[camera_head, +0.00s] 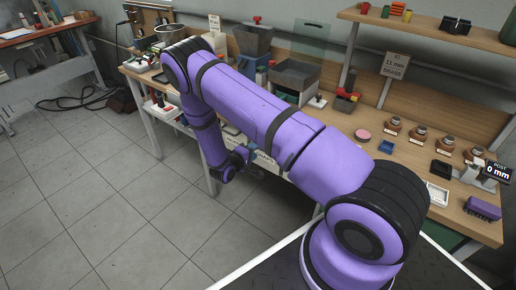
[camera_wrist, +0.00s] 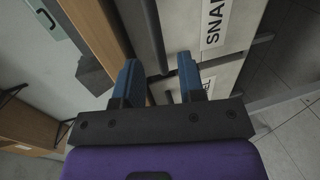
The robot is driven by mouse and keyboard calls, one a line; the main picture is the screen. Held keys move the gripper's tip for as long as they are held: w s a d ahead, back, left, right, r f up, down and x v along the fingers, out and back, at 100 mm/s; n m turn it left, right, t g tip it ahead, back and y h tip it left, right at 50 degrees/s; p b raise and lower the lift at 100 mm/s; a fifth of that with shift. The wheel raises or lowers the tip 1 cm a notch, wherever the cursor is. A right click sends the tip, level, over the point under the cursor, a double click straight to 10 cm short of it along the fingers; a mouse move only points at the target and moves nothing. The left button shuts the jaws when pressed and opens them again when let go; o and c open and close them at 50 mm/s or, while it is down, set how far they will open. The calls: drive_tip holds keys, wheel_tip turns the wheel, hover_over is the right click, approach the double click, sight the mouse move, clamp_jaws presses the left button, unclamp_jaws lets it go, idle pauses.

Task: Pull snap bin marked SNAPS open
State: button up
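The SNAPS bin (camera_wrist: 225,55) is a light grey front in the wrist view, with a white label reading "SNA" before the picture edge cuts it off. A second label is partly hidden behind the right finger. My gripper (camera_wrist: 159,62) has two blue fingers standing apart, with no object clearly held between them. The fingertips are at a dark edge along the bin front; I cannot tell whether they touch it. In the head view my gripper (camera_head: 252,163) is low at the workbench's front edge, and my arm hides most of the bin.
The wooden workbench (camera_head: 405,165) carries a hopper (camera_head: 253,40), a grey tray (camera_head: 295,75) and several small labelled parts. A bench leg (camera_head: 147,120) stands left of my gripper. The tiled floor (camera_head: 130,200) in front is clear.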

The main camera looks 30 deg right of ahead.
drive_tip(key=shift+x, duration=2.05)
clamp_jaws()
